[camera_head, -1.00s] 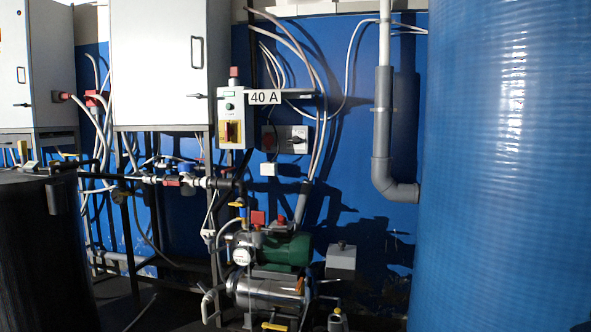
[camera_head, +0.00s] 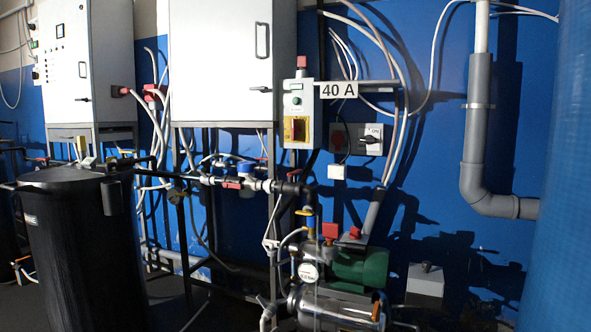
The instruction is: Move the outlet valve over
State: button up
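No part is clearly marked as the outlet valve, so I cannot tell which one it is. A red-handled valve (camera_head: 232,183) sits on the horizontal pipe left of centre. A small yellow-handled valve (camera_head: 306,211) is on the vertical pipe above the pump. Red parts (camera_head: 331,231) stand above the green-motored pump (camera_head: 360,268) at the bottom. My gripper is not in view.
A black tank (camera_head: 85,240) stands at the left. A large blue tank (camera_head: 562,200) fills the right edge. White cabinets (camera_head: 215,70) and a control box labelled 40 A (camera_head: 298,112) hang above the pipes. A grey pipe (camera_head: 477,130) runs down the blue wall.

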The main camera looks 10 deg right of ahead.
aim_at(289, 175)
jog(key=i, duration=0.6)
jog(key=u, duration=0.45)
jog(key=k, duration=1.1)
jog(key=z, duration=0.65)
jog(key=i, duration=1.5)
jog(key=u, duration=0.45)
